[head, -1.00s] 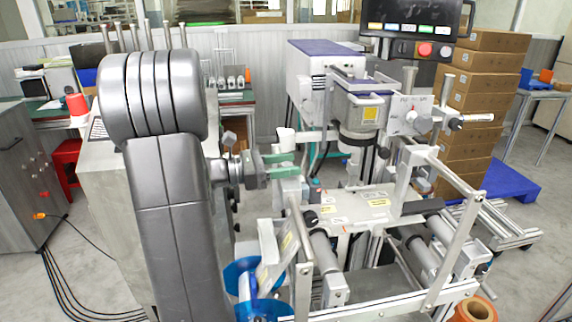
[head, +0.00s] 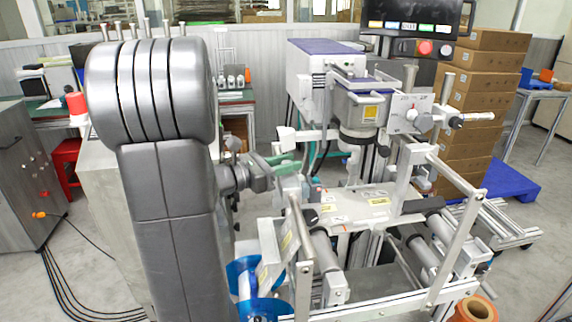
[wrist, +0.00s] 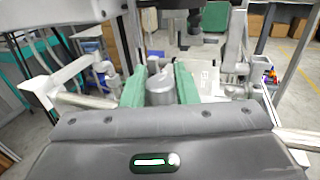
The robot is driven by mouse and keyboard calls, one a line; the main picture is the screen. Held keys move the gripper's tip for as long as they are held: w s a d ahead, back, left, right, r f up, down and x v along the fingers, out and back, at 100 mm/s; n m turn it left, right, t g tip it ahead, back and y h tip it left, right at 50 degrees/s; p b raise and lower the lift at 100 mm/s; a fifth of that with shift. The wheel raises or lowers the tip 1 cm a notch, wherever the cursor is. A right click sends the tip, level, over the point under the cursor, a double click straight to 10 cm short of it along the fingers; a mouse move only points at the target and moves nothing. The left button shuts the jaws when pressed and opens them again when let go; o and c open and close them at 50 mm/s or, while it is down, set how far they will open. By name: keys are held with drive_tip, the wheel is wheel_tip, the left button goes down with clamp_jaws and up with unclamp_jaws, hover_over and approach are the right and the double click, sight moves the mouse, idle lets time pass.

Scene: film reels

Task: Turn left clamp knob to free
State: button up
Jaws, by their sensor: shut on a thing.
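My gripper (head: 290,168) reaches in from the left to the near side of the labelling machine, with its green fingers around a small part. In the wrist view, the two green fingers of my gripper (wrist: 160,82) stand on either side of a grey round knob (wrist: 160,92), which I take for the left clamp knob, and are shut on it. The knob's far side and any position marks on it are hidden. In the head view, my gripper largely hides the knob.
A flat machine plate (head: 370,207) with labels lies right of my gripper. A metal frame bar (head: 460,185) and rollers stand at the right. A blue-flanged reel (head: 243,275) is below my gripper. Stacked boxes (head: 490,100) stand behind.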

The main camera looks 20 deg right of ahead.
drive_tip(key=shift+n+t+b, duration=0.4)
drive_tip(key=shift+n+t, duration=0.4)
drive_tip(key=shift+t, duration=0.4)
drive_tip(key=o, duration=1)
drive_tip(key=v, duration=1.3)
drive_tip(key=shift+s+a+r, duration=0.2)
drive_tip(key=shift+a+r, duration=0.05)
drive_tip(key=shift+a, duration=0.1)
